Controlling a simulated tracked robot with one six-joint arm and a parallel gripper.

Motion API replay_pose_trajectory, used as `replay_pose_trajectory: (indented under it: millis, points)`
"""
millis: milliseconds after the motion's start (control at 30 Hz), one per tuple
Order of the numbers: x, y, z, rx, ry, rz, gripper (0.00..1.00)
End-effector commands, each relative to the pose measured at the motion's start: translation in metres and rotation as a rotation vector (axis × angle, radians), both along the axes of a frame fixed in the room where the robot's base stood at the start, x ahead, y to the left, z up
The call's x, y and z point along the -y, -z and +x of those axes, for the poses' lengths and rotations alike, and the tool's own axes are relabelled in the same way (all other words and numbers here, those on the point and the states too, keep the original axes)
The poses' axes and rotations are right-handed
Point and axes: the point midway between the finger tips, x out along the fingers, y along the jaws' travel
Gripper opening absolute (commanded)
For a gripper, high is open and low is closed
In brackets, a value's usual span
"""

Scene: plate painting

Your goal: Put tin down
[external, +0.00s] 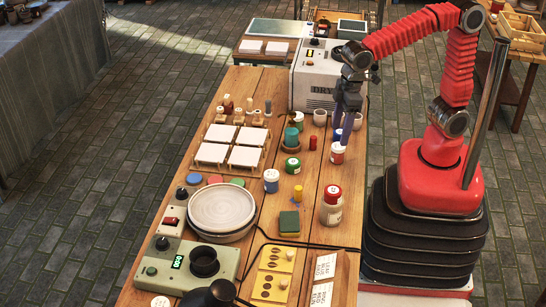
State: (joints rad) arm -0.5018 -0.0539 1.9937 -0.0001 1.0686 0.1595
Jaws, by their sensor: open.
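My gripper (344,138) points down over the right side of the wooden table, its two dark purple fingers apart. Right below the fingertips, a small white and red tin (337,156) stands upright on the table; I cannot tell whether the fingers touch it.
White tiles (228,145) lie on a rack at left. A white plate (222,207) rests on a round wheel. A large red-lidded jar (332,203) stands in front of my gripper. A white machine (318,80) stands behind. Small cups (320,117) sit close by.

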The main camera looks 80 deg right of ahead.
Motion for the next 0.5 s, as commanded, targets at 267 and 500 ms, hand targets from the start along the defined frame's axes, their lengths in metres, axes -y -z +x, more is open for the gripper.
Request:
replay_pose_trajectory:
  millis: [267,500]
  points:
    - [0.076,-0.023,-0.02,0.098,0.101,0.036,0.63]
    - [0.131,-0.031,-0.046,0.184,0.186,0.051,0.63]
